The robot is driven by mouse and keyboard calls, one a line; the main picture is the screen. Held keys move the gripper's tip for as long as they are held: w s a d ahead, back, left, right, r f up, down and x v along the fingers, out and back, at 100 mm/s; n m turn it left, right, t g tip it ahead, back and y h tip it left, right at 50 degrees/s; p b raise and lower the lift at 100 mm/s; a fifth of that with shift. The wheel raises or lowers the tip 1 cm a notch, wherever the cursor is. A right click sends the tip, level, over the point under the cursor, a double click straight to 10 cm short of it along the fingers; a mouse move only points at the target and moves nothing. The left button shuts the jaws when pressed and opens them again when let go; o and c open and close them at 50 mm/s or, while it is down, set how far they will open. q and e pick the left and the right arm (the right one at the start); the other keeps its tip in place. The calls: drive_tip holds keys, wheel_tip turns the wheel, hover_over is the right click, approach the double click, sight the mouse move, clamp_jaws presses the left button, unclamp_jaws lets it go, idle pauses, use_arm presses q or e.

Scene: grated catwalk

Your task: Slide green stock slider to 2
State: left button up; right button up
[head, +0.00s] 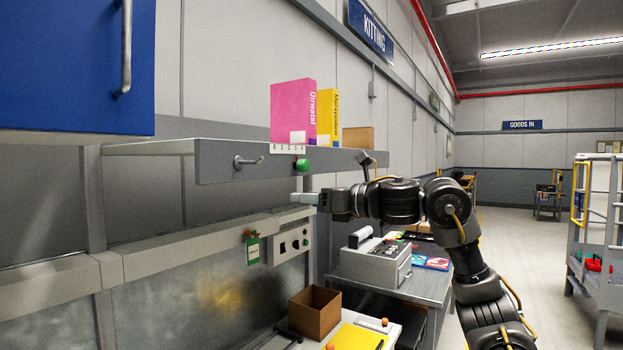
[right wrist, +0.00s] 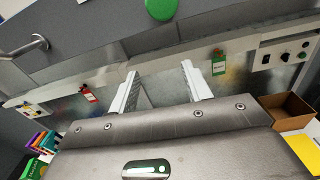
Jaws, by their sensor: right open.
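The green stock slider (head: 302,165) is a round green knob on the front edge of the grey shelf. In the head view it sits under the right end of a small white number strip (head: 288,148), near the highest figures. The knob also shows at the top of the right wrist view (right wrist: 161,8), cut off by the edge. My right gripper (head: 306,198) is below the knob, apart from it and pointing left. In the right wrist view its two fingers (right wrist: 158,78) are spread with nothing between them. My left gripper is not in view.
A bar handle (head: 248,161) sticks out of the shelf front left of the knob. A pink box (head: 293,110) and a yellow box (head: 327,115) stand on the shelf. A blue cabinet (head: 70,65) hangs at upper left. A switch panel (head: 291,241) and an open cardboard box (head: 314,312) are below.

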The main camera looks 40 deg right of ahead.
sight(307, 166)
drive_tip(key=s+d+r+n, duration=0.3)
drive_tip(key=s+d+r, duration=0.2)
drive_tip(key=s+r, duration=0.25)
drive_tip(key=p+x, duration=0.3)
drive_tip(key=x, duration=0.5)
drive_tip(key=shift+w+a+f, duration=0.1)
drive_tip(key=shift+w, duration=0.2)
drive_tip(key=shift+p+x, duration=0.3)
drive_tip(key=shift+x, duration=0.5)
drive_tip(key=shift+f, duration=0.1)
clamp_jaws()
